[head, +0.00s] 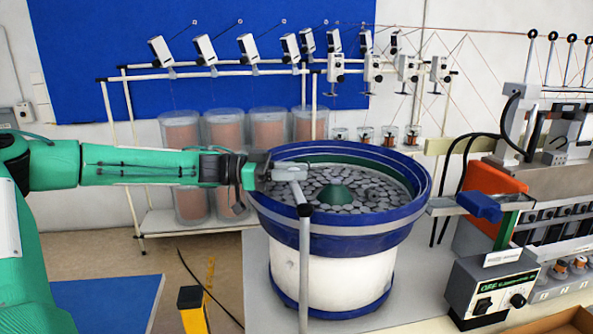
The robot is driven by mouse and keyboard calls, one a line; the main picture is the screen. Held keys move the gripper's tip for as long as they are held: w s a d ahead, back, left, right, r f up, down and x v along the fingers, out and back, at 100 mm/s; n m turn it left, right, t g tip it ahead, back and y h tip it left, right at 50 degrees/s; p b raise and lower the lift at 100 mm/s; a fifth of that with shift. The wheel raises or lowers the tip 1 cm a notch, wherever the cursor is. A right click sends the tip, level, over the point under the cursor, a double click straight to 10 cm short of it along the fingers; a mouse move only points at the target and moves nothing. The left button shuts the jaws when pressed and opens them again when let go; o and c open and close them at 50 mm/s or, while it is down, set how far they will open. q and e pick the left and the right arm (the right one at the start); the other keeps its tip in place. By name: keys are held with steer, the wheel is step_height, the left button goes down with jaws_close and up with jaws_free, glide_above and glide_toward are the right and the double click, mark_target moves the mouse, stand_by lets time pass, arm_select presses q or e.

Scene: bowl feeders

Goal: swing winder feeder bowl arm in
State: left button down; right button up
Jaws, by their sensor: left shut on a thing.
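The blue-rimmed feeder bowl (415,222) stands on a white drum base and holds many flat grey discs around a green centre cone. A grey post (305,265) rises in front of the bowl. The bowl arm (291,173) sits at its top, a short grey piece reaching back over the bowl's left rim. My left gripper (262,172) comes in level from the left and is shut on the left end of this arm. Its fingertips are small and partly merge with the arm, so the exact grip is hard to see. My right gripper is out of view.
A control box (492,288) with a knob stands right of the bowl. Wire spools in clear drums (225,130) stand behind. A yellow-black post (193,305) is at lower left.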

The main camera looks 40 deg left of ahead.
arm_select(q)
steer(key=shift+w+r, duration=0.1)
steer(key=shift+r, duration=0.25)
steer(key=c, duration=1.2)
jaws_free()
steer(key=shift+o, duration=0.2)
steer(key=shift+f, duration=0.15)
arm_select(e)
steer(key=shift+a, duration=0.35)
arm_select(q)
steer(key=shift+a+f, duration=0.1)
steer(key=shift+b+v, duration=0.6)
steer(key=shift+v, duration=2.1)
steer(key=b+v, duration=0.3)
steer(key=v, duration=0.5)
steer(key=shift+a, duration=0.2)
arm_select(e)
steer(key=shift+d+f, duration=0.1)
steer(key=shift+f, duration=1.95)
